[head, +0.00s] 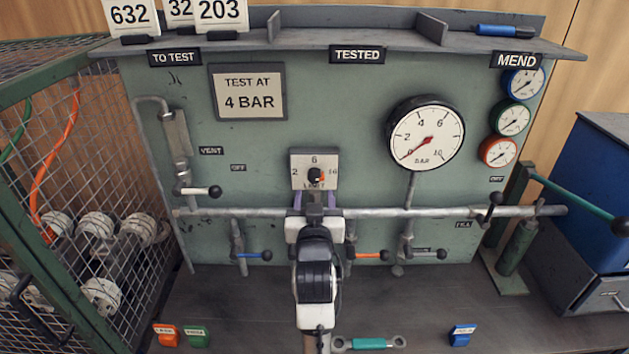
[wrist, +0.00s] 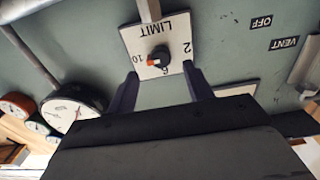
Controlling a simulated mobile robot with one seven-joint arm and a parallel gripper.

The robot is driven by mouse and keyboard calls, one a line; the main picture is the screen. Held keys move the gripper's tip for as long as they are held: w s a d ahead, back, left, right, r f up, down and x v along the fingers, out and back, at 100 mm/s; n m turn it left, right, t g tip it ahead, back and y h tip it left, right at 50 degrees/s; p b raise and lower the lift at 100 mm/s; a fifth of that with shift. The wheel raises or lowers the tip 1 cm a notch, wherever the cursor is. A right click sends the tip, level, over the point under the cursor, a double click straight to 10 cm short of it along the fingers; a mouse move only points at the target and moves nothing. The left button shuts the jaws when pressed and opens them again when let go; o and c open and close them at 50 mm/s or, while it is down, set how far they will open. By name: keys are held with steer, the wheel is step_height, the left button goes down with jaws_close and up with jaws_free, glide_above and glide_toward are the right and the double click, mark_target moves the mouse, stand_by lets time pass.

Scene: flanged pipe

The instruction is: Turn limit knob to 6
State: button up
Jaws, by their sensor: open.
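The limit knob (head: 314,176) is a small black knob with an orange mark on a pale plate (head: 300,161) labelled LIMIT, with 2 at left, 6 at top and 10 at right. Its orange mark points right, roughly toward the 10. In the wrist view, the knob (wrist: 159,56) appears upside down with the mark on the 10 side. My gripper (head: 315,198) is open and empty in front of the panel, with its fingertips just below the plate in the head view. In the wrist view my gripper (wrist: 160,76) has one finger to each side of the knob, apart from it.
A horizontal pipe (head: 270,212) runs behind my gripper, with a white-handled lever (head: 202,191) at left and blue (head: 252,255) and orange (head: 371,255) levers below. A large gauge (head: 426,134) is at right. A wire cage (head: 80,190) stands at left.

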mark_target(314, 181)
steer(key=w+p, duration=0.1)
steer(key=w, duration=0.5)
steer(key=shift+w+p, duration=0.3)
steer(key=c, duration=1)
steer(key=shift+o, duration=0.2)
